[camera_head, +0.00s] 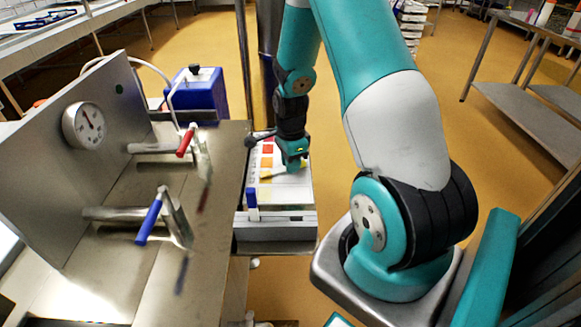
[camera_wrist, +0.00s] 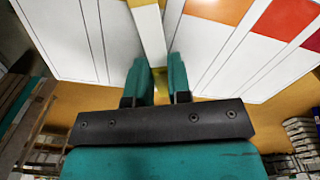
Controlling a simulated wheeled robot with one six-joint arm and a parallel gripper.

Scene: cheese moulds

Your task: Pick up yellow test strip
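A pale strip with a yellow end (camera_wrist: 149,38) runs up the middle of the wrist view, over a white board with colour patches (camera_wrist: 215,70). In the head view the board (camera_head: 291,193) lies beside the steel bench, with red, orange and yellow patches. My gripper (camera_head: 292,167) points down close over the board. In the wrist view the two teal fingers of my gripper (camera_wrist: 159,65) stand apart, with a narrow gap between them. The strip lines up with this gap; I cannot tell whether the fingers touch it. My gripper hides part of the strip in the head view.
The steel bench (camera_head: 214,225) at left carries a red-handled lever (camera_head: 186,140), a blue-handled lever (camera_head: 150,220) and a panel with a round gauge (camera_head: 84,125). A blue upright item (camera_head: 252,198) stands at the board's near end. A blue container (camera_head: 197,93) stands behind.

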